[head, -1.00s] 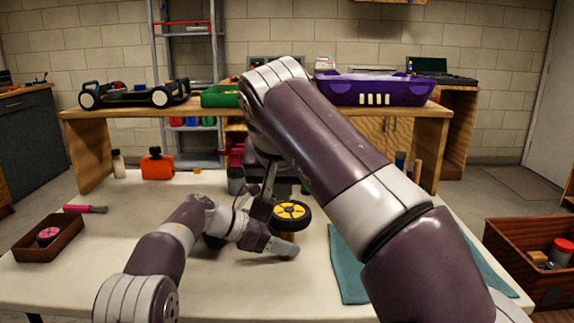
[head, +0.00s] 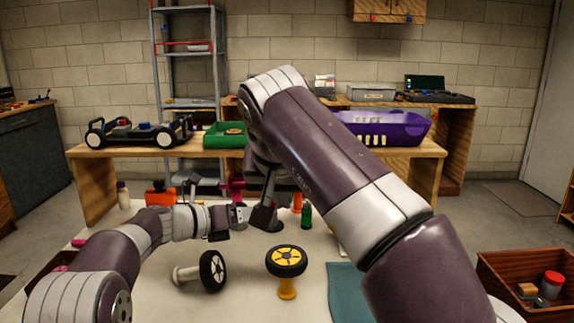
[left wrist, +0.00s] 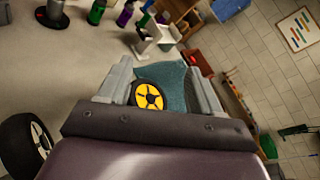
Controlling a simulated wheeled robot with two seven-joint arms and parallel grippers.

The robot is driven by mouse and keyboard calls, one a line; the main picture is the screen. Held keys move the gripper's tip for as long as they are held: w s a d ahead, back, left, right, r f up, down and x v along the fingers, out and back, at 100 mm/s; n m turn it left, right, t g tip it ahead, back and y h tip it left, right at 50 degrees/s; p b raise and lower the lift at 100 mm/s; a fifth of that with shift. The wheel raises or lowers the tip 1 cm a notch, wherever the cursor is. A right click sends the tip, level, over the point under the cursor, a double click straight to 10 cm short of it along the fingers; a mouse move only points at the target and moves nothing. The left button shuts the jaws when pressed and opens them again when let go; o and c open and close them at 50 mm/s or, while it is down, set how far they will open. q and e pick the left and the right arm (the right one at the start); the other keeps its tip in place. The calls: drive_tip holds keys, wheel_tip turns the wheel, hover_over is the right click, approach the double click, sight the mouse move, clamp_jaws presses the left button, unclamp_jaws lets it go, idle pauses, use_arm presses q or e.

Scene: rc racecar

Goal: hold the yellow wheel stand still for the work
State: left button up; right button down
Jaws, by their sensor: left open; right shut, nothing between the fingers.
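The yellow wheel stand (head: 287,289) stands upright on the table in the head view. A black tyre with a yellow hub (head: 286,260) sits on top of it. The yellow-hubbed wheel also shows in the left wrist view (left wrist: 148,96), seen between the spread fingers. My left gripper (head: 240,214) is open, beyond and to the left of the stand, apart from it in the head view. My right gripper (head: 265,217) is shut and empty, just right of the left gripper and behind the wheel. My right arm hides part of the table.
A wheel with a pale hub (head: 212,271) is on its edge left of the stand, with a cream stand (head: 187,274) beside it. A teal cloth (head: 346,292) lies to the right. A green bottle (head: 306,216) stands behind. The car chassis (head: 140,133) is on the back bench.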

use_arm(q)
drive_tip(key=a+r+n+t+y+p, duration=0.4)
drive_tip(key=r+n+p, duration=0.5)
drive_tip(key=n, duration=0.3)
drive_tip(key=s+a+n+y+p, duration=0.1)
drive_tip(key=n+p, duration=0.1)
drive_tip(key=n, duration=0.1)
drive_tip(key=s+a+n+y+p, duration=0.1)
drive_tip(key=n+y+p, duration=0.1)
drive_tip(key=n, duration=0.1)
drive_tip(key=s+a+n+y+p, duration=0.1)
drive_tip(key=a+n+y+p, duration=0.1)
drive_tip(key=n, duration=0.1)
drive_tip(key=shift+s+r+n, duration=0.1)
drive_tip(key=shift+s+n, duration=0.05)
drive_tip(key=shift+n, duration=0.25)
use_arm(e)
wheel_tip(320, 180, up, 17)
